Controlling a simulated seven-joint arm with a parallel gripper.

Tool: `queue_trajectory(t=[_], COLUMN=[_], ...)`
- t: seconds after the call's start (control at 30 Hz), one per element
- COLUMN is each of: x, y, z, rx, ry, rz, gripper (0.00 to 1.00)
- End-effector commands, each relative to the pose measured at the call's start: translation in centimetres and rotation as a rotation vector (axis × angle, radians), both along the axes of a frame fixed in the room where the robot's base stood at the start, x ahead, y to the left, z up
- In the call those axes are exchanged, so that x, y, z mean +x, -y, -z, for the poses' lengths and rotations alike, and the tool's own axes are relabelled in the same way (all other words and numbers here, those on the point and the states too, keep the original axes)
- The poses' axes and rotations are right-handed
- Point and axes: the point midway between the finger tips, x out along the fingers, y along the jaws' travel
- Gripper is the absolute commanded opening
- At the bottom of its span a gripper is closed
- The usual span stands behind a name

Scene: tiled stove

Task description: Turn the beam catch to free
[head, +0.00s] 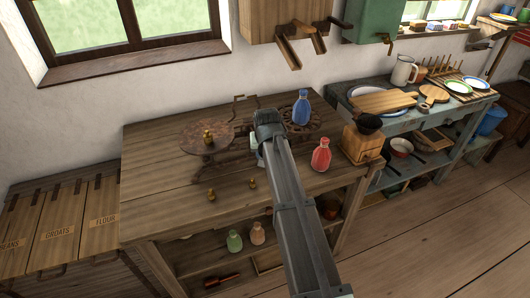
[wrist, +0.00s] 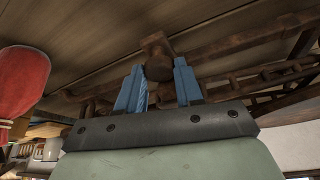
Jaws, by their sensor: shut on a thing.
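A dark iron beam scale spans the wooden table; its left pan (head: 205,141) and right pan (head: 302,122) show in the head view. In the wrist view, a rusty brown knob (wrist: 158,48), which appears to be the beam catch, sits between the two blue fingers of my gripper (wrist: 158,72). The fingers are shut on it. Rusty bars of the scale (wrist: 235,45) run behind it. In the head view my arm hides the catch and the fingertips. I cannot tell which way the catch is turned.
A blue bottle (head: 301,108) stands at the right pan. A red bottle (head: 321,155) is right of my arm, near a coffee grinder (head: 362,142). A small brass weight (head: 207,136) is on the left pan; others (head: 211,194) stand on the table (head: 160,190). The table's front left is clear.

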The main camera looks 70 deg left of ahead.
Motion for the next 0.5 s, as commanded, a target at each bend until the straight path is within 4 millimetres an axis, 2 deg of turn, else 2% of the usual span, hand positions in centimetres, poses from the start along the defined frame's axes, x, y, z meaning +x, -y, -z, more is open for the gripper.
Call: queue_trajectory(t=[0.03, 0.27, 0.5], x=[-0.01, 0.0, 0.0], y=[0.03, 0.01, 0.02], z=[0.0, -0.01, -0.02], rx=[0.0, 0.0, 0.0], ry=[0.0, 0.0, -0.001], rz=[0.0, -0.001, -0.001], gripper=[0.37, 0.59, 0.6])
